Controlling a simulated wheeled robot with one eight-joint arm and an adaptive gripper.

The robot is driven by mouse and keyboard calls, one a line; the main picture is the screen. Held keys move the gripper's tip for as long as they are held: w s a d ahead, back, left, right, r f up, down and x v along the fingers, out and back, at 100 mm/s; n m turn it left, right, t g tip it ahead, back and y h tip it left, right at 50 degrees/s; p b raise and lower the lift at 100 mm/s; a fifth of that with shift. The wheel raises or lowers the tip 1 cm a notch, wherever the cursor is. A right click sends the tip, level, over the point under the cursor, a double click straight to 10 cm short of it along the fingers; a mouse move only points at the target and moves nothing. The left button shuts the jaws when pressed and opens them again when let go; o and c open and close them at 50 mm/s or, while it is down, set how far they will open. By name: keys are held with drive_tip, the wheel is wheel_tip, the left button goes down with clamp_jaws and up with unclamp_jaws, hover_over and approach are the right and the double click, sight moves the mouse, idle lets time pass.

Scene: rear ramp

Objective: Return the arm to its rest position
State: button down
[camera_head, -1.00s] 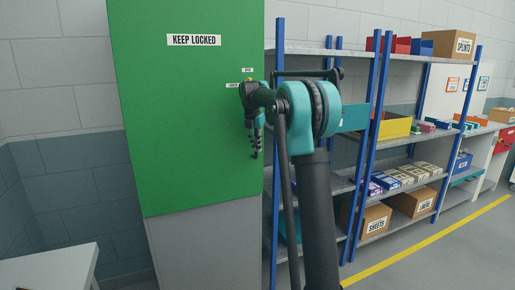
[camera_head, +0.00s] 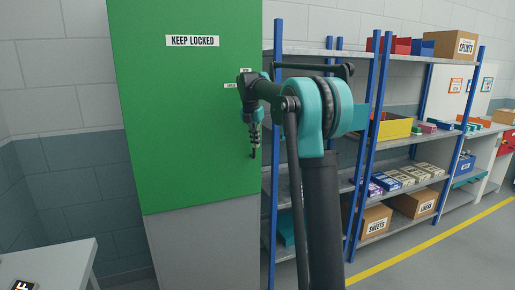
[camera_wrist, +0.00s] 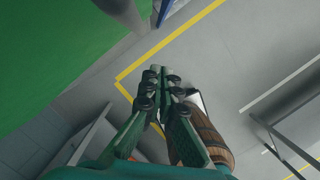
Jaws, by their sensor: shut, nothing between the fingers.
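My gripper (camera_head: 253,152) hangs pointing down in front of the right part of the green cabinet door (camera_head: 180,120) in the head view. In the wrist view my gripper (camera_wrist: 158,72) has its two fingers together at the tips, shut and empty. The cabinet door carries a "KEEP LOCKED" label and looks closed. Small labels sit near its right edge, partly hidden by my wrist. My arm rises from the bottom of the head view and bends left at the teal joint toward the cabinet.
A blue-post shelf rack (camera_head: 375,140) with boxes and bins stands right of the cabinet, behind my arm. A light table (camera_head: 50,268) is at the lower left. A yellow floor line (camera_head: 425,245) runs at the right. The wrist view shows a brown barrel-like object (camera_wrist: 208,140) below my gripper.

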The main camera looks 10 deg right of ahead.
drive_tip(key=s+d+v, duration=0.1)
drive_tip(key=v, duration=0.5)
drive_tip(key=s+d+f+m+t, duration=0.1)
drive_tip(key=s+d+f+m, duration=0.1)
drive_tip(key=s+f+m, duration=1.2)
drive_tip(key=s+d+f+m+t+y, duration=0.1)
drive_tip(key=s+d+f+m, duration=0.1)
drive_tip(key=s+f+m, duration=1.3)
drive_tip(key=s+f, duration=0.6)
drive_tip(key=s, duration=0.4)
drive_tip(key=shift+d+y, duration=0.25)
drive_tip(key=shift+y, duration=0.05)
drive_tip(key=shift+s+f, duration=0.1)
